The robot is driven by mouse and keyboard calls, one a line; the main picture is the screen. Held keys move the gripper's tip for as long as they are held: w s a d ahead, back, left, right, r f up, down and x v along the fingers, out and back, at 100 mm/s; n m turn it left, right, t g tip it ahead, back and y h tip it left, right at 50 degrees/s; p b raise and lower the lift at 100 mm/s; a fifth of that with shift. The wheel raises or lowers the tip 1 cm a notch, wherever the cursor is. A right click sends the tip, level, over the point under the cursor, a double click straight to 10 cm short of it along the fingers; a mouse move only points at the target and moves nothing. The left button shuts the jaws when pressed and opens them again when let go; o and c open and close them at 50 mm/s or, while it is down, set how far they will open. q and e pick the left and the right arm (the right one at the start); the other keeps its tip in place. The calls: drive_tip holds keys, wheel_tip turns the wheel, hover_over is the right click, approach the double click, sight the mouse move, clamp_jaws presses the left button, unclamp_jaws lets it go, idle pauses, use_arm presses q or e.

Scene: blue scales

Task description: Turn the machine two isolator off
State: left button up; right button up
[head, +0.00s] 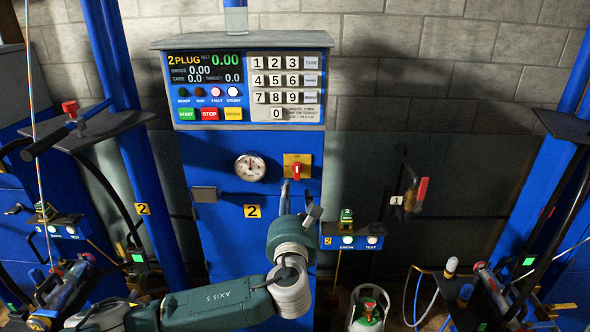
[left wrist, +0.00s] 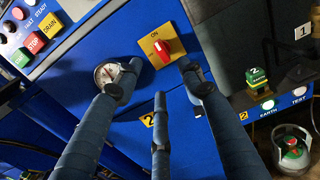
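The machine two isolator is a red rotary knob (head: 297,171) on a yellow plate (head: 291,160) at the right of the blue front panel, below the keypad. In the left wrist view the red knob (left wrist: 161,48) stands roughly upright on its plate, with the word ON above it. My left gripper (head: 287,196) is just below and in front of the knob, partly hidden by my own wrist. In the left wrist view its dark fingers (left wrist: 158,74) are spread open and empty, with the knob beyond the gap between the tips. My right gripper is out of view.
A round gauge (head: 250,168) sits left of the isolator. The display and keypad (head: 285,84) are above. A box with EARTH and TEST buttons (head: 351,241) juts out at the right. A red-handled lever (head: 421,190) is farther right. A gas cylinder (head: 369,308) stands below.

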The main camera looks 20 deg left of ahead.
sight(297, 170)
use_arm(q)
drive_tip(key=p+x, duration=0.2)
drive_tip(key=x, duration=0.8)
drive_tip(key=shift+w, duration=0.3)
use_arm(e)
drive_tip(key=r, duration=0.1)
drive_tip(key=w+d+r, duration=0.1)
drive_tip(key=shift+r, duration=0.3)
use_arm(q)
clamp_jaws()
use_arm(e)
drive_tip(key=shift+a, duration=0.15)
